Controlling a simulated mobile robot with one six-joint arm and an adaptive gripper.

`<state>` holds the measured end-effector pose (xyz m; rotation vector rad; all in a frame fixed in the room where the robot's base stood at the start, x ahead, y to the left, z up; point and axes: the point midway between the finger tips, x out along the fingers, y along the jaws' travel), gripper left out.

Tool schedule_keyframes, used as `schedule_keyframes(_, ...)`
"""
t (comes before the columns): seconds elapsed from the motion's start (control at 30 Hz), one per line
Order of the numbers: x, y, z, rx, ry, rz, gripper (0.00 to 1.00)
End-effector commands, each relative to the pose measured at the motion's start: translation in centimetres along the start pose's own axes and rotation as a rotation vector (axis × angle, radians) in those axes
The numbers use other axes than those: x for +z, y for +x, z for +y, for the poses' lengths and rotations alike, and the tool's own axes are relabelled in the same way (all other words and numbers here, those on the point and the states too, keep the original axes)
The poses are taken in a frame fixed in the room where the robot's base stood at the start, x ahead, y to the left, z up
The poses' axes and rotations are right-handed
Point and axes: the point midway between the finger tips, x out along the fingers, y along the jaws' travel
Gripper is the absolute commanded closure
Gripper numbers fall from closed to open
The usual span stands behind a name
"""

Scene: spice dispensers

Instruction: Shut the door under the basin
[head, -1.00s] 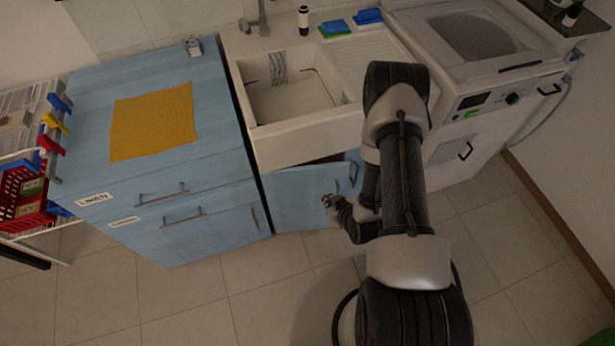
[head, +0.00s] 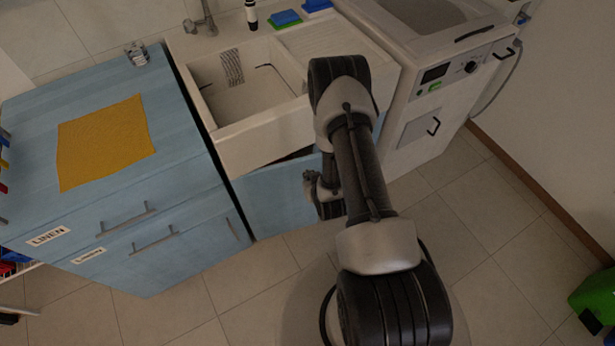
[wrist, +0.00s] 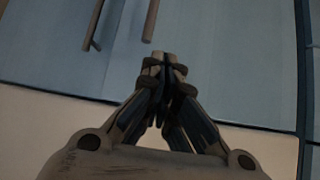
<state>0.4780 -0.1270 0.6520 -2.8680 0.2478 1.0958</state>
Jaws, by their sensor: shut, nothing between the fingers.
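The basin (head: 262,140) is white and set in a counter with a ribbed drainboard. Under it is a blue door (head: 268,205). A dark gap shows between its top edge and the basin, so it seems to stand ajar. My gripper (head: 309,176) is in front of this door's right part, low down, and my arm hides the handles in the head view. In the wrist view my gripper (wrist: 165,62) is shut and empty, its tips pointing at blue door panels (wrist: 225,65). Two bar handles (wrist: 94,27) hang just left of the tips. I cannot tell whether the tips touch the panel.
A blue drawer cabinet (head: 185,215) with a yellow cloth (head: 105,140) on top stands left of the basin. A white washing machine (head: 425,120) stands to the right. A green object (head: 595,297) lies at the far right.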

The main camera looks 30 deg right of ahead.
Motion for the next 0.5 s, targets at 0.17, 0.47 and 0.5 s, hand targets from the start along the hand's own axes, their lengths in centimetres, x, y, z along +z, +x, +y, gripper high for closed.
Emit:
schedule_keyframes(0.17, -0.87, 1.13, -0.06, -0.001, -0.001, -0.002, 1.00)
schedule_keyframes(0.47, -1.09, 1.23, -0.06, -0.001, -0.001, -0.003, 1.00)
schedule_keyframes(0.5, -1.09, 1.23, -0.06, -0.001, -0.001, -0.003, 1.00)
